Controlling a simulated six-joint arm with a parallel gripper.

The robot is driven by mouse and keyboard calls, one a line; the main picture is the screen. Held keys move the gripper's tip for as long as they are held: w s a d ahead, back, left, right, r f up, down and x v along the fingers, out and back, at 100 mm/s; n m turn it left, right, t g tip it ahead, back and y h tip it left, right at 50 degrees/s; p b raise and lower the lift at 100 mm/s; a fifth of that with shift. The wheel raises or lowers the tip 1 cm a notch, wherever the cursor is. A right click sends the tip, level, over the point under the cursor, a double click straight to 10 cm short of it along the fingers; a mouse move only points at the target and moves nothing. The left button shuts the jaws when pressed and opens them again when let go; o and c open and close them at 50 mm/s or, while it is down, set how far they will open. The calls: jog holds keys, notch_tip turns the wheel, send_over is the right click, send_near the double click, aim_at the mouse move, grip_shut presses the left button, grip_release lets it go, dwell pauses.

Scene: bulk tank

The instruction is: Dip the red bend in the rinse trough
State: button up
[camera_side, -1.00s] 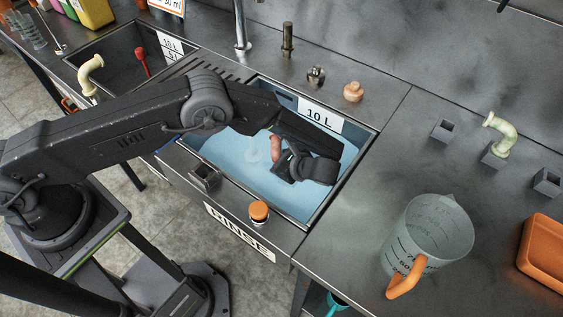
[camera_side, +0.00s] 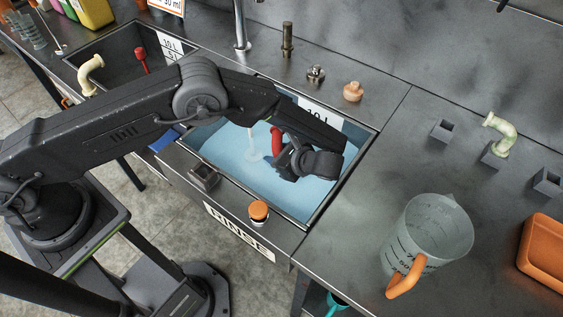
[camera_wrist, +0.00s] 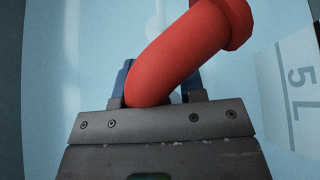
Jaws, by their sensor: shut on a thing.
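The red bend (camera_side: 277,140) is held in my gripper (camera_side: 287,156) over the rinse trough (camera_side: 345,188). The trough holds pale blue water (camera_side: 222,148). In the wrist view the bend (camera_wrist: 190,50) shows bright red and sits between the blue fingertips of my gripper (camera_wrist: 158,88), which are shut on it. Its flanged end points up and right in that view. The bend appears clear of the water, but its exact height is hard to tell. My arm hides part of the trough's back edge and its label.
A thin stream from the tap (camera_side: 241,25) falls into the trough left of the bend. A second basin (camera_side: 118,42) lies to the left. On the right counter stand a clear jug (camera_side: 432,235), a pale bend (camera_side: 503,135) and an orange tray (camera_side: 543,258). An orange-capped item (camera_side: 259,211) sits on the front rim.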

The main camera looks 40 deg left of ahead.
aim_at(278, 143)
notch_tip(278, 143, up, 5)
jog(key=shift+a+r, duration=0.1)
notch_tip(278, 143, up, 11)
dwell(1.1)
dwell(1.1)
